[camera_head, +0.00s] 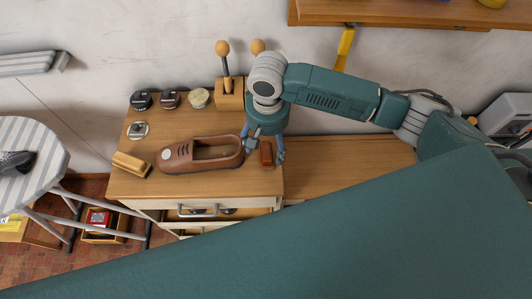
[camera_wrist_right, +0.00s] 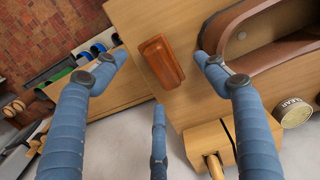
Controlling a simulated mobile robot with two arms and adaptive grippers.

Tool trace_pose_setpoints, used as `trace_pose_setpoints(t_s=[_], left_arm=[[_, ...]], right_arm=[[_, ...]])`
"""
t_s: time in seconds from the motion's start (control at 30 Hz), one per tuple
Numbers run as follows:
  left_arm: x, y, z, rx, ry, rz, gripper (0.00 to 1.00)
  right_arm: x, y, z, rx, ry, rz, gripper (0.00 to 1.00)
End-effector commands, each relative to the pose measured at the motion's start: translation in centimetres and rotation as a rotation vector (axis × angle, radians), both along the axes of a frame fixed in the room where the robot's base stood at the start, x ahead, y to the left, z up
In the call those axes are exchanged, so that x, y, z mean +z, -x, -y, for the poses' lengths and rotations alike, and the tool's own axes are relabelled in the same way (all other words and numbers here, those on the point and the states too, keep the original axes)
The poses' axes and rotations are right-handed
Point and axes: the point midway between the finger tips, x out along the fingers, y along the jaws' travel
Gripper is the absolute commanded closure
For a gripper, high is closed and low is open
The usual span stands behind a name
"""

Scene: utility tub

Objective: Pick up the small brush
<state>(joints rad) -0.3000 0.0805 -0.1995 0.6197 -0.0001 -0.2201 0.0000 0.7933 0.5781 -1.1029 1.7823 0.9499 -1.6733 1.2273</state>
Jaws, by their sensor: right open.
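A small reddish-brown block (camera_head: 266,154), which looks like the small brush, lies on the wooden worktop (camera_head: 210,188) near its right edge. Its bristles cannot be made out. My right gripper (camera_head: 264,149) points down over it, with fingers apart on either side in the head view. In the right wrist view the brush (camera_wrist_right: 162,61) lies beyond and between the open blue fingers (camera_wrist_right: 160,72), with nothing held. My left gripper is not in view.
A brown shoe (camera_head: 200,156) lies just left of the brush. A tan brush-like block (camera_head: 131,163) is at the worktop's left. Several round tins (camera_head: 199,98) and a wooden holder (camera_head: 230,93) stand behind. A striped ironing board (camera_head: 30,150) is further left.

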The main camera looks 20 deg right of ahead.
Motion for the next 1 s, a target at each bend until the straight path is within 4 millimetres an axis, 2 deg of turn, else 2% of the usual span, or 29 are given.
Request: trace_pose_setpoints(t_s=[0.13, 0.3, 0.57, 0.83, 1.0], left_arm=[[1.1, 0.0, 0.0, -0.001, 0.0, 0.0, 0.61], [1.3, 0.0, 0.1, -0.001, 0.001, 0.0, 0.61], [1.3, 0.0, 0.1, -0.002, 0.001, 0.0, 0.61], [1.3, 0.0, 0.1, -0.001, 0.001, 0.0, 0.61], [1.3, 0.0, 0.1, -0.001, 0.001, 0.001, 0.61]], right_arm=[[-2.1, 0.0, 0.8, -0.002, 0.004, -0.005, 0.28], [-4.2, -0.1, 0.7, 0.002, 0.002, 0.0, 0.28], [-4.5, -0.1, 0.7, 0.002, 0.001, 0.001, 0.28], [-4.5, -0.1, 0.7, 0.002, 0.001, 0.001, 0.79], [-4.5, -0.1, 0.7, 0.002, 0.001, 0.001, 0.79]])
